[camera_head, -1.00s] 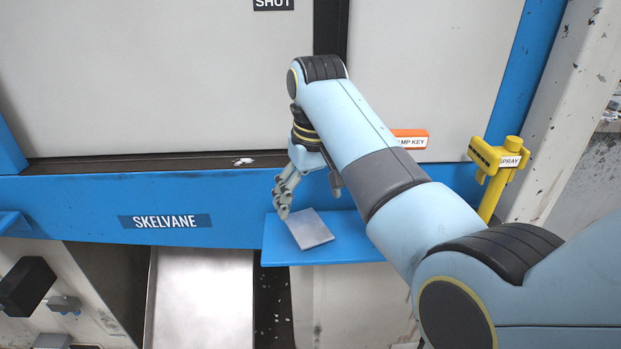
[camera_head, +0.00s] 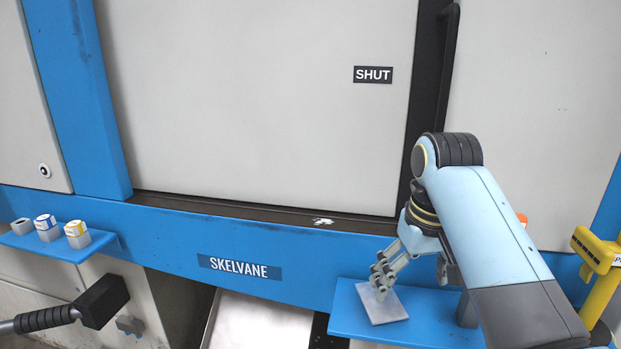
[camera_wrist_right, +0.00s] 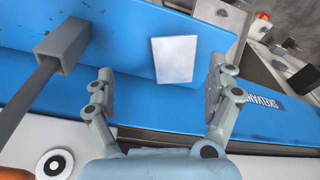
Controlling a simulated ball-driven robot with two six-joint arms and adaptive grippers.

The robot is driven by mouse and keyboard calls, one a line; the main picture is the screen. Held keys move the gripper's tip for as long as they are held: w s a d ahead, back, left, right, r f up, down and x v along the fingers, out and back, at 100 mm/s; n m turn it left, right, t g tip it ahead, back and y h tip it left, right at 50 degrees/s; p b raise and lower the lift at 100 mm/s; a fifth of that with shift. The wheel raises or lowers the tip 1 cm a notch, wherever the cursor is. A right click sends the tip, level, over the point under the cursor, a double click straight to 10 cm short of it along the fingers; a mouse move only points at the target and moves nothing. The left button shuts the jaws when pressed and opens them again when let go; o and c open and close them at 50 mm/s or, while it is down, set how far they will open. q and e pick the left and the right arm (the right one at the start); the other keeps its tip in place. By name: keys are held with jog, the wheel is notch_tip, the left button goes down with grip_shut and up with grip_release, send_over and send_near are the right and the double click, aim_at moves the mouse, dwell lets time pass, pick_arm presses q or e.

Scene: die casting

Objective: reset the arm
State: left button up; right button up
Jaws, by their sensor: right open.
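My right gripper (camera_head: 402,268) hangs from its raised arm above a blue shelf (camera_head: 345,322) at the right of the head view. A thin grey square plate (camera_head: 384,306) lies on this shelf. In the right wrist view, my right gripper (camera_wrist_right: 162,80) is open, its fingers wide apart and empty. The plate (camera_wrist_right: 174,60) shows between and beyond the fingertips, flat on the blue shelf (camera_wrist_right: 118,45). In the head view, the fingers overlap the plate's upper left edge; I cannot tell the height between them. My left gripper is not in view.
A large grey door marked SHUT (camera_head: 372,75) stands behind. A grey square-ended bar (camera_wrist_right: 62,45) is left of the fingers in the wrist view. A yellow spray holder (camera_head: 598,255) stands at right. A left shelf (camera_head: 62,250) holds small blocks. A black-headed lever (camera_head: 103,300) juts in below it.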

jog(key=s+d+f+t, duration=0.1)
jog(key=s+d+f, duration=0.2)
jog(key=s, duration=0.4)
jog(key=s+d+f, duration=0.2)
jog(key=s+d, duration=0.1)
jog(key=s, duration=0.4)
jog(key=s+d+r+t, duration=0.15)
jog(key=s+r, duration=0.25)
jog(key=s, duration=1)
jog(key=s+d+f+g+h+b, duration=0.2)
jog(key=f+b, duration=0.7)
jog(key=f, duration=2.7)
jog(key=s+d+f+b, duration=0.1)
jog(key=s+f+b, duration=0.2)
jog(key=s+f, duration=0.6)
jog(key=s+d+f+g+y+b, duration=0.1)
jog(key=s+f+b, duration=0.3)
jog(key=s+f, duration=0.5)
notch_tip(320, 180, down, 5)
jog(key=shift+r, duration=0.1)
